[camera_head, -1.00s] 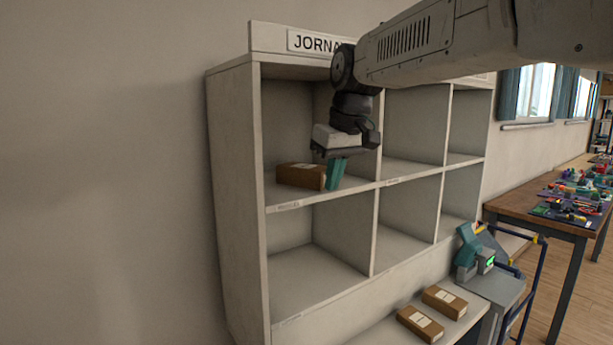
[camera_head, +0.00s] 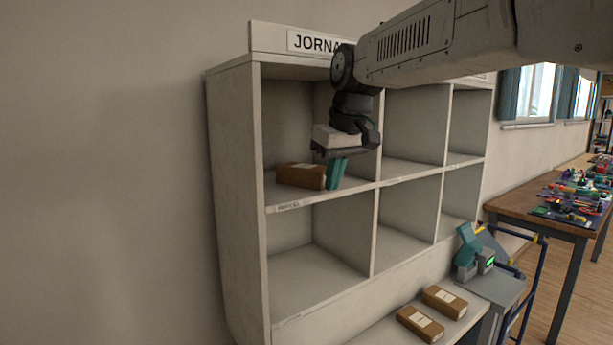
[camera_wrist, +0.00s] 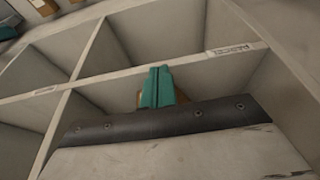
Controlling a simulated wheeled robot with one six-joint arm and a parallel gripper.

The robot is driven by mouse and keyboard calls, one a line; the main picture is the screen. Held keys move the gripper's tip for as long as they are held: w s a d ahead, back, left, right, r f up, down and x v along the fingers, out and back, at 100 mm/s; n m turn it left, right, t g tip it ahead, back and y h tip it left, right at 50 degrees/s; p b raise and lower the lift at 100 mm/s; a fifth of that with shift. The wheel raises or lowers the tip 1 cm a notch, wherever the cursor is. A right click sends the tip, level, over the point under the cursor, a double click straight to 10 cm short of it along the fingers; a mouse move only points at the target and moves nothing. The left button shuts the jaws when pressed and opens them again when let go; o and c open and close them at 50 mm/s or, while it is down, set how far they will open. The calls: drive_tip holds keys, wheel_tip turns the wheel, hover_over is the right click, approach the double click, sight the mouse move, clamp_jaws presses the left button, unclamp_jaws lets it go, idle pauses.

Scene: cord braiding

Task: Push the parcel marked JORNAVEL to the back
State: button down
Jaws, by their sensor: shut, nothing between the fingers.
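A brown parcel (camera_head: 301,175) lies in the top left compartment of the white shelf unit (camera_head: 235,180); no marking on it can be read from here. My gripper (camera_head: 335,174) reaches into that compartment with its teal fingers together and empty. The fingers are at the parcel's right end, touching it or very close. In the wrist view the closed fingers (camera_wrist: 158,88) hide most of the parcel, and only brown slivers show beside them. The sign on top of the unit (camera_head: 316,43) reads "JORNA", the rest hidden by my arm.
The other visible compartments are empty, with small labels on the shelf edges. Two more parcels (camera_head: 419,324) (camera_head: 445,301) lie on the low ledge below. A scanner-like device (camera_head: 474,252) stands to their right, near a blue-framed cart and a cluttered wooden table (camera_head: 545,212).

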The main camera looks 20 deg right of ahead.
sight(321, 171)
drive_tip(key=shift+w, duration=0.1)
drive_tip(key=shift+w+a, duration=0.3)
drive_tip(key=shift+w, duration=0.6)
drive_tip(key=shift+w+a, duration=0.3)
drive_tip(key=shift+w, duration=0.55)
drive_tip(key=shift+w+r, duration=0.15)
